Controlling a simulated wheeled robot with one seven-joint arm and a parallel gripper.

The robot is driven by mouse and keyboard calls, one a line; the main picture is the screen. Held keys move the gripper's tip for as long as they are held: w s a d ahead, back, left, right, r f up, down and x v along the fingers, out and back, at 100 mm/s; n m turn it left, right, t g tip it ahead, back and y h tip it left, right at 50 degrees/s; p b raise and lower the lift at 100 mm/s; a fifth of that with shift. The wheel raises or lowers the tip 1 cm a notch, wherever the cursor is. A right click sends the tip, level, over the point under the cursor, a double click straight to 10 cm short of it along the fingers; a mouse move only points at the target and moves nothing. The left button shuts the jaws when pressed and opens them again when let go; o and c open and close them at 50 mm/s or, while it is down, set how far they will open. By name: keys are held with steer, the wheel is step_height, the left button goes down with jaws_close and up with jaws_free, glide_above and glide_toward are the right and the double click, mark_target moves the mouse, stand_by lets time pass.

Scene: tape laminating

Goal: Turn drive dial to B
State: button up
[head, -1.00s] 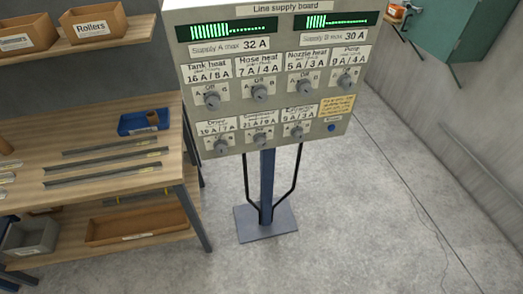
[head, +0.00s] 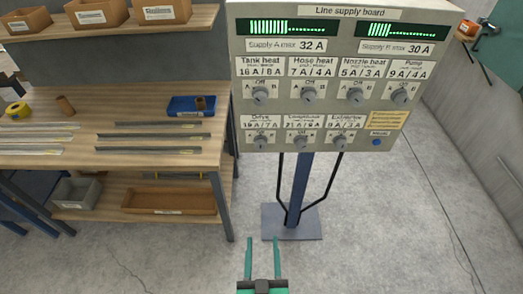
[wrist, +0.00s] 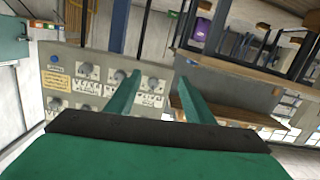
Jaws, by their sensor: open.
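The drive dial (head: 260,143) is a small grey knob at the left end of the lower row on the line supply board (head: 415,70). Its label reads Drive, with A to its left and B to its right. Its pointer is too small to read. My green gripper (head: 263,242) is open and empty at the bottom of the head view, below the board and apart from it. In the wrist view the board appears upside down, and the drive dial (wrist: 152,83) shows between the two fingers of my gripper (wrist: 160,78).
Other dials sit close by, such as the lower middle one (head: 300,142). A blue button (head: 376,142) is at the lower right. The board's post (head: 299,190) stands on a floor plate. A wooden workbench (head: 200,155) stands at the left. The floor at right is clear.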

steer(key=n+t, duration=0.1)
glide_toward(261, 148)
steer(key=w, duration=0.9)
steer(key=shift+f, duration=0.15)
steer(key=c, duration=1)
